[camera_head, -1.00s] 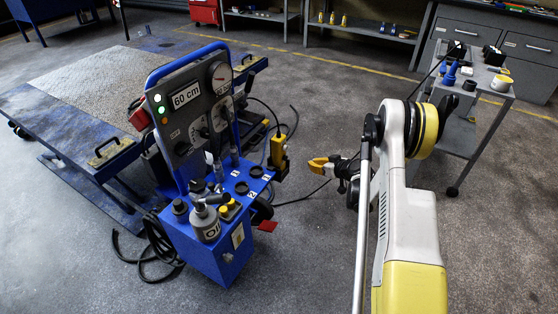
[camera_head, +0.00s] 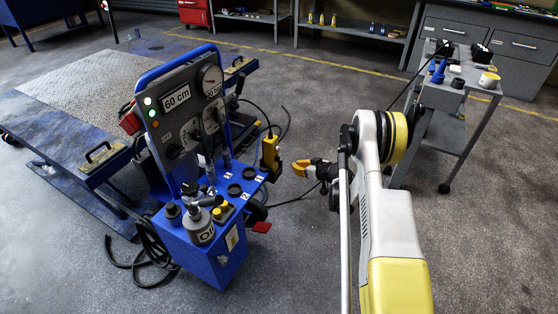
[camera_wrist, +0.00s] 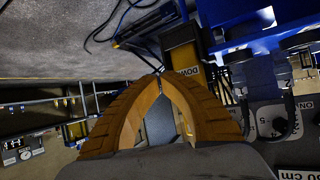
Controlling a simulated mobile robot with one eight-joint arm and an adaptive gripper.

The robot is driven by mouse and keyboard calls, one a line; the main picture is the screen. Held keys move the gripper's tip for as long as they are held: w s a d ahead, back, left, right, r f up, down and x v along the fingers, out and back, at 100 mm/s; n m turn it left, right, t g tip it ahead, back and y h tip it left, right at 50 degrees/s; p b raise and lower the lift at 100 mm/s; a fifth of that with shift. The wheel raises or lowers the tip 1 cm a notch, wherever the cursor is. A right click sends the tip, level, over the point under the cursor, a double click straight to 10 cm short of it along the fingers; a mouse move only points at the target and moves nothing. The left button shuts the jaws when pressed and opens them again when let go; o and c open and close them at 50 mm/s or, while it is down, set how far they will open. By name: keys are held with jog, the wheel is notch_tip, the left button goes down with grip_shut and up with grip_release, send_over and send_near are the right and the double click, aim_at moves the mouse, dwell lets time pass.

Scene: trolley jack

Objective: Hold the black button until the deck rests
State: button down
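A yellow pendant (camera_head: 270,152) hangs at the right side of the blue control cart (camera_head: 215,255). In the wrist view the pendant (camera_wrist: 182,50) is just beyond my fingertips, with a "DOWN" label on it. I cannot make out the black button. The deck (camera_head: 85,85) is a blue-framed platform with a grey patterned top, at the left behind the cart. The cart's display (camera_head: 176,98) reads "60 cm". My gripper (camera_head: 297,168) is right of the pendant, apart from it in the head view. In the wrist view its orange fingers (camera_wrist: 160,78) meet at the tips, holding nothing.
A black cable runs by the pendant, and a coiled black hose (camera_head: 152,250) lies left of the cart. A grey trolley (camera_head: 440,130) with small items stands at the right. Shelves and drawers line the back. The floor between cart and trolley is mostly clear.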

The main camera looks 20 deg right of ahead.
jog(key=shift+w+a, duration=0.7)
jog(key=shift+w, duration=0.2)
jog(key=shift+w+a, duration=0.7)
jog(key=shift+w, duration=0.2)
jog(key=shift+w+a, duration=0.25)
jog(key=shift+w, duration=0.1)
jog(key=shift+w+a, duration=0.4)
jog(key=shift+w, duration=0.05)
dwell(2.2)
dwell(0.9)
jog(key=shift+s+d, duration=0.65)
jog(key=shift+s, duration=0.15)
jog(key=shift+s+d, duration=0.8)
jog(key=shift+s, duration=0.2)
jog(key=shift+s+d, duration=0.75)
jog(key=shift+s, duration=0.2)
